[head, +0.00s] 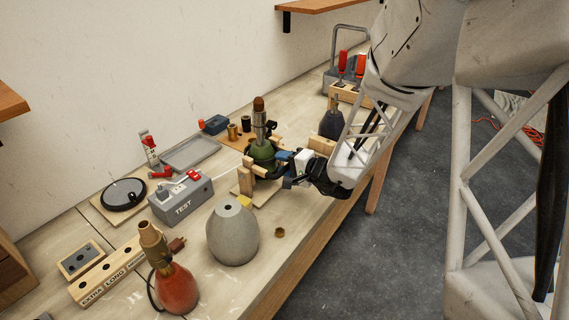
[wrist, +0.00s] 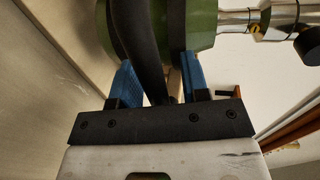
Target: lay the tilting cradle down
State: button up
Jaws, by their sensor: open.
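The tilting cradle (head: 246,181) has pale wooden posts and stands near the middle of the bench. It holds a green lamp body (head: 262,152) upright, with a metal neck and brown top. My gripper (head: 285,169) is at the cradle's right side, its blue fingers close to the lamp. In the wrist view my gripper (wrist: 160,75) is open, with one blue finger on each side of a dark curved bar (wrist: 141,45). The green body (wrist: 201,25) is just beyond. Whether the fingers touch the bar, I cannot tell. My gripper hides part of the cradle in the head view.
A grey rounded lamp body (head: 232,236) and a red one (head: 176,289) stand at the front. A grey TEST box (head: 181,199) is left of the cradle. A dark bottle-shaped body (head: 332,122) stands behind my gripper. The bench edge is close on the right.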

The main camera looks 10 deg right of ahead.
aim_at(262, 137)
grip_shut()
jog(key=shift+r, duration=0.15)
dwell(0.4)
jog(key=shift+w+a+r+g+h, duration=0.3)
jog(key=shift+r+g+h, duration=0.4)
jog(key=shift+g+h, duration=0.2)
jog(key=shift+w+a+r+g+h, duration=0.3)
jog(key=shift+r+g+h, duration=0.4)
jog(key=shift+g+h, duration=0.2)
jog(key=shift+w+a+r+g+h, duration=0.3)
jog(key=shift+r+g+h, duration=0.4)
jog(key=shift+g+h, duration=0.2)
jog(key=shift+w+a+r+g+h, duration=0.35)
jog(key=shift+w+a+g+h, duration=0.15)
jog(key=shift+g+h, duration=0.35)
jog(key=shift+w+a+r+g+h, duration=0.35)
jog(key=shift+w+a+g+h, duration=0.1)
jog(key=shift+g+h, duration=0.4)
jog(key=shift+w+a+r+g+h, duration=0.1)
jog(key=shift+w+a+g+h, duration=0.4)
jog(key=shift+g+h, duration=0.25)
jog(key=shift+w+a+g+h, duration=0.45)
jog(key=shift+g+h, duration=0.3)
jog(key=shift+w+a, duration=0.3)
